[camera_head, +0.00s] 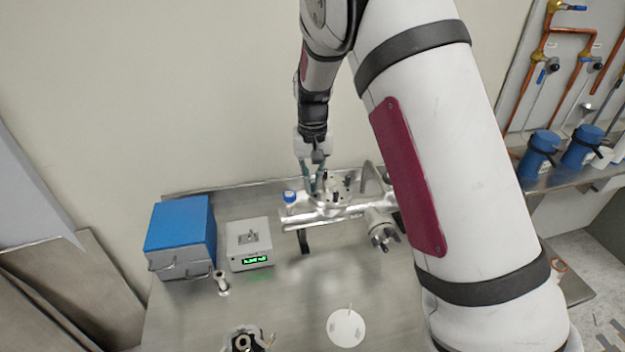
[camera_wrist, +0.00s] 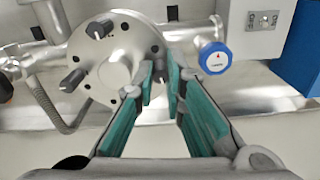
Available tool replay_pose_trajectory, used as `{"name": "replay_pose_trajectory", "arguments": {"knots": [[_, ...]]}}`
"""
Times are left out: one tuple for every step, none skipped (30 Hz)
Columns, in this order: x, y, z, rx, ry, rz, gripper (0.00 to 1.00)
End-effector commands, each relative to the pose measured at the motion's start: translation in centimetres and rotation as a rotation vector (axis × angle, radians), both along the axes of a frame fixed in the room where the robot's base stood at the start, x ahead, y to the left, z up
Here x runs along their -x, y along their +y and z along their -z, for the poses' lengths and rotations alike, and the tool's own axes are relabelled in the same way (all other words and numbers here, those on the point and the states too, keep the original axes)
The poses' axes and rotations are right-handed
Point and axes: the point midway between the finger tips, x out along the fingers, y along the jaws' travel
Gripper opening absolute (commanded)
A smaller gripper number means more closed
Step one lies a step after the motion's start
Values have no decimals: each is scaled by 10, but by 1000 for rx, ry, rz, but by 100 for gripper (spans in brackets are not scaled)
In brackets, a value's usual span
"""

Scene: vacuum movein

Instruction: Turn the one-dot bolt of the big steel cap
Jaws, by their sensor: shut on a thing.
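The big steel cap (camera_wrist: 118,72) is a round flange with a raised hub, on a steel pipe vessel in the wrist view. It also shows in the head view (camera_head: 334,188). Two dark bolts stick out of its face, one at the top (camera_wrist: 100,28) and one at the left (camera_wrist: 72,80). My gripper (camera_wrist: 162,78), with teal finger pads, is at the cap's right edge, shut on a bolt there that the fingertips mostly hide. I cannot read its dot mark. In the head view my gripper (camera_head: 315,184) reaches down to the cap from above.
A blue-knobbed valve (camera_wrist: 215,57) sits close right of my fingers in the wrist view. In the head view, a grey display box (camera_head: 248,240) and a blue-lidded box (camera_head: 180,225) stand left of the vessel.

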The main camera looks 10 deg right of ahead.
Motion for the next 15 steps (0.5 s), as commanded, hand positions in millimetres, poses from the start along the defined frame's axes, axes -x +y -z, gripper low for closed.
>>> {"name": "replay_pose_trajectory", "arguments": {"knots": [[1, 1, 1, -1, 4, 44, 0], [1, 1, 1, -1, 4, 72, 0], [1, 1, 1, -1, 4, 110, 0], [1, 1, 1, -1, 4, 138, 0], [1, 2, 1, -1, 4, 166, 0], [1, 2, 1, -1, 4, 205, 0], [1, 2, 1, 0, 4, 233, 0], [1, 2, 1, 0, 4, 261, 0], [1, 2, 1, -1, 4, 299, 0], [1, 2, 1, -1, 4, 327, 0], [1, 2, 0, -1, 4, 356, 0], [1, 2, 0, -1, 4, 394, 0], [1, 2, 0, -1, 4, 423, 0], [1, 2, 0, -1, 4, 452, 0], [1, 2, 0, -1, 4, 489, 0]]}}
